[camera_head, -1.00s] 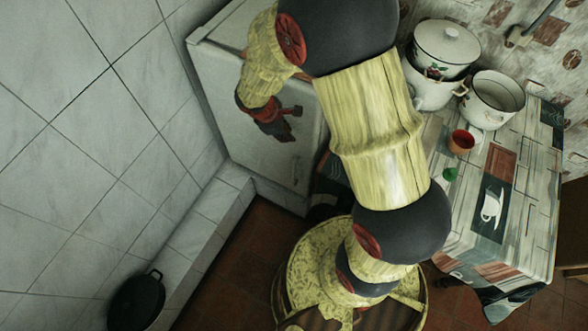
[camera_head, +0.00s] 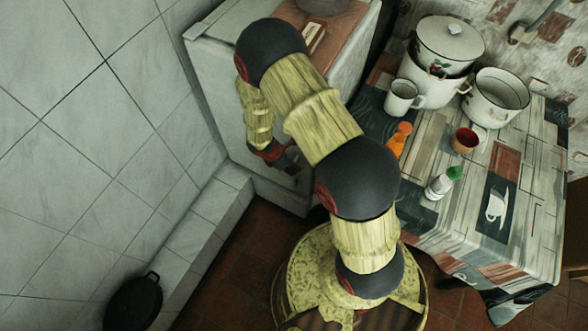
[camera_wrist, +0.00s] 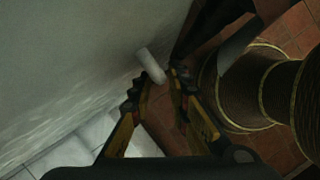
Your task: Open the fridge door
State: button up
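The white fridge (camera_head: 216,87) stands against the tiled wall in the head view, and its door looks shut. In the wrist view the pale door surface (camera_wrist: 70,65) fills the upper left. A short white handle (camera_wrist: 151,66) sticks out from it. My gripper (camera_head: 284,158) is in front of the door in the head view, at about mid to lower height. In the wrist view my gripper (camera_wrist: 160,80) has its two fingers apart, with the handle's end between or just beyond the tips. I cannot tell whether they touch it. The handle is hidden in the head view.
A table (camera_head: 440,222) to the right of the fridge holds enamel pots (camera_head: 497,98), a white mug (camera_head: 403,97), a red cup (camera_head: 464,140) and bottles (camera_head: 398,138). A black pan (camera_head: 134,302) is by the wall at lower left. The tiled ledge (camera_head: 190,245) runs beside the fridge.

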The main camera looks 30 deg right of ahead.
jog(key=shift+x, duration=1.25)
jog(key=shift+c, duration=1.1)
grip_shut()
